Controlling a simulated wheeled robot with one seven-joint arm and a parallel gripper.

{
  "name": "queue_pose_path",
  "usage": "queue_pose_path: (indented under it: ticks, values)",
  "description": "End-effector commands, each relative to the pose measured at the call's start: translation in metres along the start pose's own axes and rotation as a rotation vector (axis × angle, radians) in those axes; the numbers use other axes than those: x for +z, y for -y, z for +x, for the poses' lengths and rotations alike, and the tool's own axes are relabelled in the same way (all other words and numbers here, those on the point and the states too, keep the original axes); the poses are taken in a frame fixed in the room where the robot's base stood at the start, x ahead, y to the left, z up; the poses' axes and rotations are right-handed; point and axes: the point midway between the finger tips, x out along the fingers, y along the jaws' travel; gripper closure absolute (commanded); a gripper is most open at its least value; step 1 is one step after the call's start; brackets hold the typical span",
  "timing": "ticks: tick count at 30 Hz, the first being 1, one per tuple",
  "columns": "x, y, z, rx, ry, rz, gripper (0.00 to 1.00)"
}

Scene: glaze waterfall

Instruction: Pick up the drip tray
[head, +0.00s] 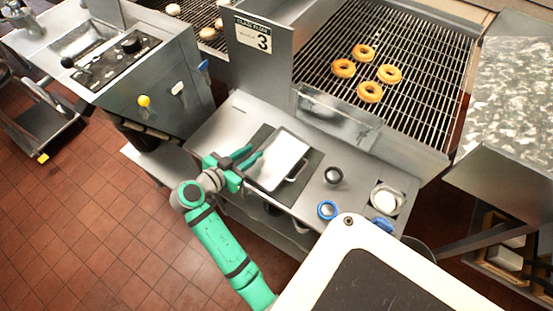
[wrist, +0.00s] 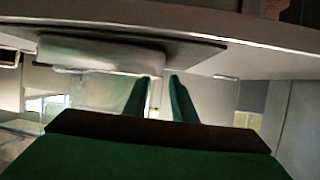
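Whether the fingers touch the tray cannot be told. In the wrist view, the two fingers (wrist: 162,98) are spread with a gap between them, and a pale, blurred tray-like shape (wrist: 100,57) lies ahead to the left.
Several donuts (head: 369,72) lie on the wire conveyor behind the shelf. A control box (head: 125,62) is at left.

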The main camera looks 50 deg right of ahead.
Motion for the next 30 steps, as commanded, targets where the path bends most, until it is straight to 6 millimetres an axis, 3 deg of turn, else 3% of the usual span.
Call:
queue_pose_path:
  ticks: [6, 16, 19, 30]
  values:
    - [-0.003, -0.001, 0.028, 0.002, 0.000, 0.000, 0.76]
    - [-0.002, 0.001, 0.032, -0.003, 0.000, -0.001, 0.76]
    - [-0.002, 0.001, 0.032, -0.003, 0.000, -0.001, 1.00]
    - [-0.003, 0.000, 0.032, -0.002, 0.000, -0.001, 1.00]
